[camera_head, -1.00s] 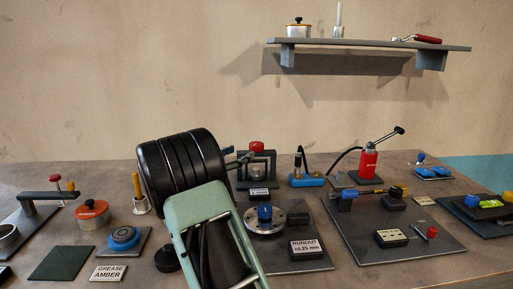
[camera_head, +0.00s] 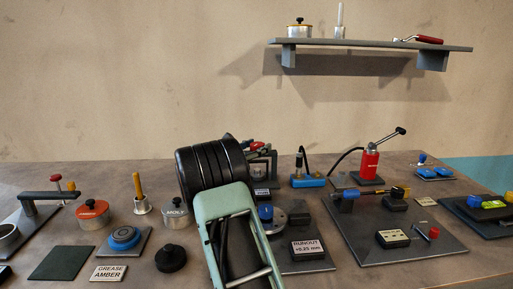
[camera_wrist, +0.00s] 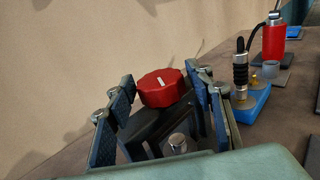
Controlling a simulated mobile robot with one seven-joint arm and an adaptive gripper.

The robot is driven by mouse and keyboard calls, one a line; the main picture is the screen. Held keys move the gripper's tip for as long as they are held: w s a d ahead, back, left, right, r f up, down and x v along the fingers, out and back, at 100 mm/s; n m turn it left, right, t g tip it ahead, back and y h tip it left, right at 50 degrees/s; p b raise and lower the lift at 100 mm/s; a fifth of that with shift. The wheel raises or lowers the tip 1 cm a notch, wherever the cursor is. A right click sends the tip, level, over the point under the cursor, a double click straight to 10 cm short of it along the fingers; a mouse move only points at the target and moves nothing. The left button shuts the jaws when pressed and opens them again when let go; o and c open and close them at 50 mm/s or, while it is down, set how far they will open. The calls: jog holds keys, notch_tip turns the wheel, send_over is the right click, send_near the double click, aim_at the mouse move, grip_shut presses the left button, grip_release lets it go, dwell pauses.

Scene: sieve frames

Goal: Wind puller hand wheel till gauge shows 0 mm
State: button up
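The puller is a dark frame with a red hand wheel (camera_wrist: 163,88) on top, white mark on the wheel's face. In the wrist view the wheel lies between the blue-padded fingers of my gripper (camera_wrist: 160,92); whether either pad touches it I cannot tell. The fingers are spread. In the head view my gripper (camera_head: 251,150) reaches the puller frame (camera_head: 272,158) and partly covers it and the wheel. A small dark display (camera_head: 262,191) sits in front of the puller; its reading is too small to make out.
A runout plate with a blue-topped disc (camera_head: 266,212) stands in front of the puller. A blue pump block (camera_head: 307,181) and red jack (camera_head: 369,165) stand to the right. A MOLY tin (camera_head: 176,216) and black knob (camera_head: 171,259) are at left.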

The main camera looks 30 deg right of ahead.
jog(key=c, duration=0.8)
jog(key=shift+f+n+t+b, duration=0.1)
jog(key=shift+n+t+b, duration=0.2)
jog(key=shift+t+b, duration=0.35)
jog(key=n+t+y+b, duration=0.1)
jog(key=b, duration=0.1)
jog(key=n+t+b, duration=0.1)
jog(key=b, duration=0.1)
jog(key=t+y+b, duration=0.1)
jog(key=b, duration=0.1)
jog(key=shift+s+f+n+y+b, duration=0.15)
jog(key=shift+f+n+y+b, duration=0.15)
jog(key=shift+n+b, duration=0.1)
jog(key=n+t+y+b, duration=0.1)
jog(key=t+b, duration=0.1)
jog(key=b, duration=0.1)
jog(key=shift+d+r+b, duration=0.1)
jog(key=shift+b, duration=0.2)
jog(key=shift+r+n+t+y+b, duration=0.1)
jog(key=shift+n+t+y+b, duration=0.35)
jog(key=shift+b, duration=0.8)
jog(key=shift+r+n+y+b, duration=0.25)
jog(key=shift+y+b, duration=0.1)
jog(key=shift+b, duration=0.2)
